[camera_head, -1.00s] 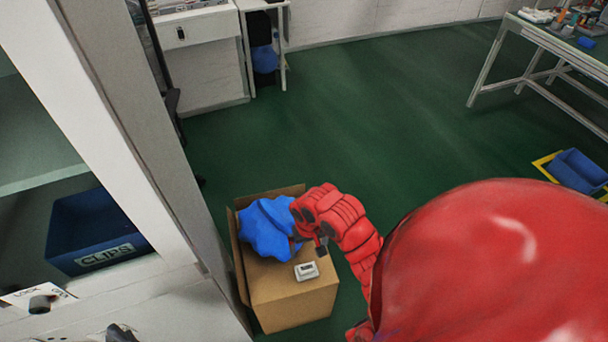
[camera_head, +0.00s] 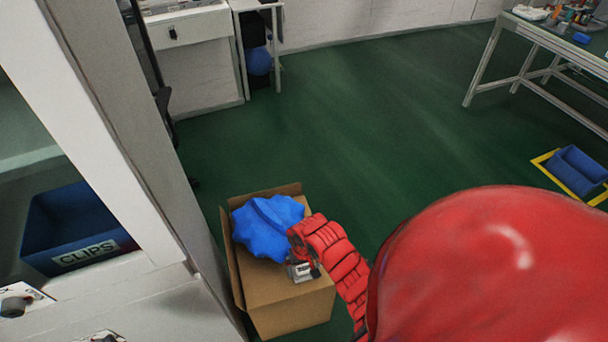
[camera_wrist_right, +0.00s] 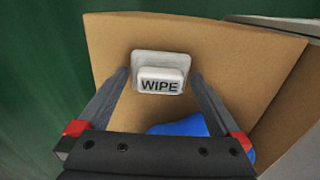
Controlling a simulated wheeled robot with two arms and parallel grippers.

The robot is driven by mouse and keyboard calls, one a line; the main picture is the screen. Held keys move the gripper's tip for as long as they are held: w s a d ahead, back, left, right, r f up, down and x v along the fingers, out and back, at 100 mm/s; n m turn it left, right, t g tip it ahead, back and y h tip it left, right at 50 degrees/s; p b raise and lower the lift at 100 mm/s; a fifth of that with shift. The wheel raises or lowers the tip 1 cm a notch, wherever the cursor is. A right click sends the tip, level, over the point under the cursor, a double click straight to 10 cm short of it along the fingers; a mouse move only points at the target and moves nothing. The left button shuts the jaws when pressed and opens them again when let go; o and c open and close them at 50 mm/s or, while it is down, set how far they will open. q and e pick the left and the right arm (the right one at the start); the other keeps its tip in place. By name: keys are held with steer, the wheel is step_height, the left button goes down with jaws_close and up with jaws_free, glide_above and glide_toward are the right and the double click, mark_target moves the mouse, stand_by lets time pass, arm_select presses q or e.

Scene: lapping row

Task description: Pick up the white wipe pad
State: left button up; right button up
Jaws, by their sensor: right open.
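The white wipe pad (camera_wrist_right: 160,80) lies on a flap of the cardboard box (camera_wrist_right: 225,42) in the right wrist view, with the word WIPE facing the camera. My right gripper (camera_wrist_right: 160,78) is open, with one finger on each side of the pad; I cannot tell whether the fingers touch it. In the head view the pad (camera_head: 299,272) is partly hidden by my right gripper (camera_head: 302,268), which is right over it at the box (camera_head: 290,312). My left gripper is not in view.
A white cabinet frame (camera_head: 128,130) stands close on the left, with a blue CLIPS bin (camera_head: 50,225) inside. A workbench (camera_head: 530,38) and a blue floor bin (camera_head: 580,168) are at right. Green floor between is clear.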

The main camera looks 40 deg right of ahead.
steer(key=shift+f, duration=0.5)
steer(key=c, duration=1.1)
steer(key=shift+r, duration=0.1)
steer(key=shift+r, duration=0.5)
step_height(320, 180, up, 3)
steer(key=shift+f, duration=0.15)
steer(key=s+a, duration=0.3)
steer(key=a, duration=0.1)
steer(key=s+a, duration=0.4)
steer(key=s+a+r, duration=0.1)
steer(key=s+a, duration=0.2)
steer(key=a, duration=0.1)
steer(key=shift+s, duration=0.3)
